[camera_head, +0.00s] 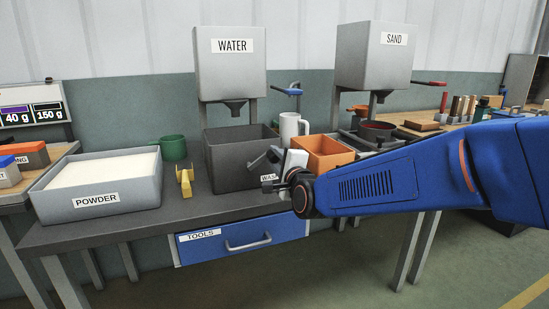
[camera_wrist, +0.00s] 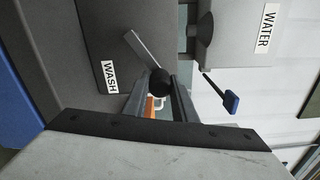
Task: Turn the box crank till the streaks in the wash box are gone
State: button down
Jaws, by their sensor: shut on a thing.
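The dark grey wash box (camera_head: 222,165) stands on the bench under the water tank, its label partly covered by my arm. In the wrist view the wash box (camera_wrist: 105,35) shows its labelled face. The crank (camera_wrist: 146,48) has a grey arm ending in a black knob. My gripper (camera_wrist: 160,88) is shut on the black knob. In the head view my gripper (camera_head: 272,170) is at the box's right front corner, and the crank is mostly hidden behind it. The inside of the box looks dark, and I cannot make out streaks.
The water tank (camera_head: 230,75) is above the box, with a blue lever (camera_head: 289,91). A white mug (camera_head: 289,128) and an orange bin (camera_head: 325,160) stand to the right. A yellow scoop (camera_head: 185,180), green cup (camera_head: 173,148) and powder tray (camera_head: 100,202) are left. The tools drawer (camera_head: 243,241) is below.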

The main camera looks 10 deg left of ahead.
jog(key=c, duration=1.5)
grip_release()
jog(key=shift+o, duration=0.2)
jog(key=shift+s, duration=0.1)
jog(key=v, duration=1.7)
jog(key=shift+s, duration=0.1)
